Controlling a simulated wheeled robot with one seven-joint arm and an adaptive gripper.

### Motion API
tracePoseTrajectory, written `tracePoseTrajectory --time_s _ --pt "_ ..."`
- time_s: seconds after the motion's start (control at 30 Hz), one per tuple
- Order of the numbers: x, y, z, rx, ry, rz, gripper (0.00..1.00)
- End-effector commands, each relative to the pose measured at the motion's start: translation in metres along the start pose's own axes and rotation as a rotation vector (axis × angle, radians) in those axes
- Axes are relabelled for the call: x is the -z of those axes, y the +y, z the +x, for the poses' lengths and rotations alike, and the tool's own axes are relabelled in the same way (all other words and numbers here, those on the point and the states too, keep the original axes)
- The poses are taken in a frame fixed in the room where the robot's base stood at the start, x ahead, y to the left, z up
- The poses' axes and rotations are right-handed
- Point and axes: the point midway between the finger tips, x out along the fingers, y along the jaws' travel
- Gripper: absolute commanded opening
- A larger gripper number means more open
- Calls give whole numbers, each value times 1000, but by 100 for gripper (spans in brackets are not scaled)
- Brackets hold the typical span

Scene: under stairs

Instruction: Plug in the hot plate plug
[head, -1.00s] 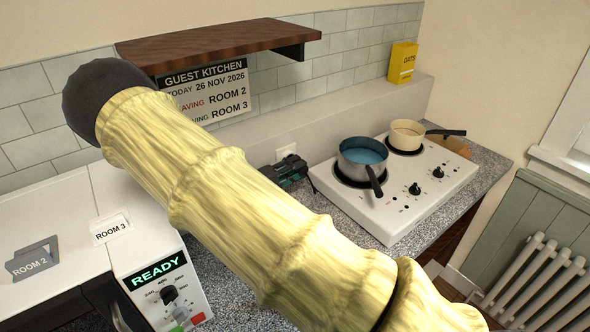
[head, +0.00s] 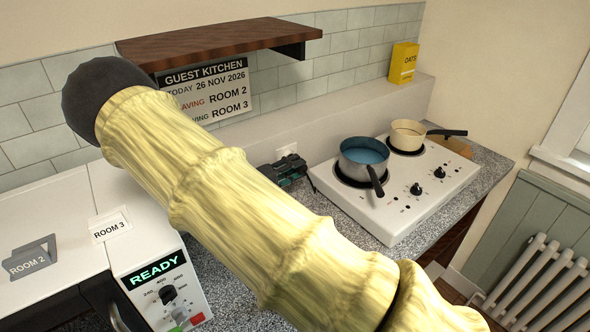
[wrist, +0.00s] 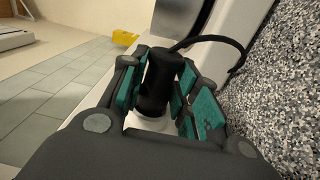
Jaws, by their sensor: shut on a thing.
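The white hot plate (head: 400,210) stands on the speckled counter in the head view, with a blue-lined pot and a cream pan on it. My gripper (head: 287,172) is low by the back ledge, left of the hot plate and just below a white wall socket (head: 287,150). In the wrist view my gripper (wrist: 160,92) is shut on the black plug (wrist: 158,78), between its teal pads. The black cord (wrist: 215,40) curves off to the right. A white round piece (wrist: 150,122) shows at the plug's lower end; whether the plug is seated there I cannot tell.
A wooden shelf (head: 220,42) juts out above a guest kitchen sign (head: 208,92). A white appliance showing READY (head: 160,275) is at the left, with room cards on top. A yellow oats box (head: 403,63) stands on the ledge. My arm hides much of the counter.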

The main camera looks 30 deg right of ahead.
Motion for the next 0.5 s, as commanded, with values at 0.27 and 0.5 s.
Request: tracePoseTrajectory --time_s 0.27,0.5 --pt "6 0 0 0 0 1 0" --pt "10 0 0 0 0 1 0"
